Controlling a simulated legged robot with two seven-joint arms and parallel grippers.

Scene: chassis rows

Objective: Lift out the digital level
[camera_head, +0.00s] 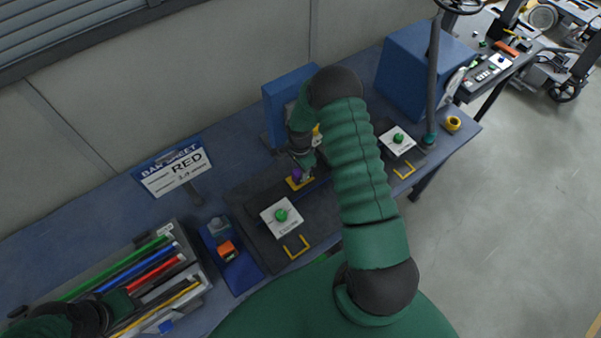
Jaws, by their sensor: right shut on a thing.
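My right arm reaches over the bench, and its gripper (302,168) points down at the dark mat. It is shut on a small yellow and purple thing (296,182), partly hidden by the fingers; I take this to be the digital level, but its face is too small to read. It is at or just above the mat; I cannot tell if it touches. My left gripper (122,302) is low over the tray of coloured bars at the lower left; its fingers are not clear.
A white plate with a green knob (281,216) and a yellow handle (297,246) are close by on the mat (250,195). An orange block (227,250) sits on a blue holder.

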